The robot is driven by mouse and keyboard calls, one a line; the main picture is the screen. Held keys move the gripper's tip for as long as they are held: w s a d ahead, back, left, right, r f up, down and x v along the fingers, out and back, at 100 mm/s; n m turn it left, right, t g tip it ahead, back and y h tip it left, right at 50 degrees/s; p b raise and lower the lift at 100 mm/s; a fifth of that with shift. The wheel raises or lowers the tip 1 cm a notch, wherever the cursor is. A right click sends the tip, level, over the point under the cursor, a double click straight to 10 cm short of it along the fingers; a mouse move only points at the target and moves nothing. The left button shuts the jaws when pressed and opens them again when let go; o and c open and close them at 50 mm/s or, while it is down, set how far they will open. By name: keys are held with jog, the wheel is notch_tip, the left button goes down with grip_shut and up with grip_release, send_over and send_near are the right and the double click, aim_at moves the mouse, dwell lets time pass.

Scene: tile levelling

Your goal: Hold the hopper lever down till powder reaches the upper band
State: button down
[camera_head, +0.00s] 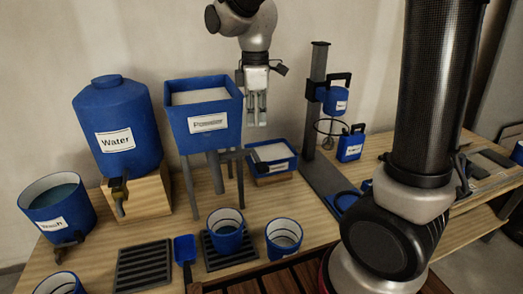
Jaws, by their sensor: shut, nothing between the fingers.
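The blue hopper (177,125), labelled Powder and filled with pale powder (200,96), stands on dark legs at the middle left of the table. A dark lever (238,155) seems to stick out to the right beneath it, near the spout (215,172). A blue cup (227,246) with dark bands on its pale inner wall stands on a slatted grate below the hopper. Its powder level cannot be made out. My gripper (257,122) points down, shut and empty, just right of the hopper. In the picture it is above the lever's outer end, apart from it.
A blue water tank (115,115) and wash bucket (58,205) stand at left. A powder tray (272,165) lies right of the hopper, then a mixer stand (318,110). A second banded cup (284,250) stands at the front. My arm hides part of the right side.

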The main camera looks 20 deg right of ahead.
aim_at(257, 166)
jog(key=shift+w+r+n, duration=0.1)
jog(key=shift+w+n, duration=0.05)
jog(key=shift+n, duration=0.5)
jog(key=shift+w+r+n, duration=0.1)
jog(key=shift+n, duration=0.55)
notch_tip(257, 166, down, 14)
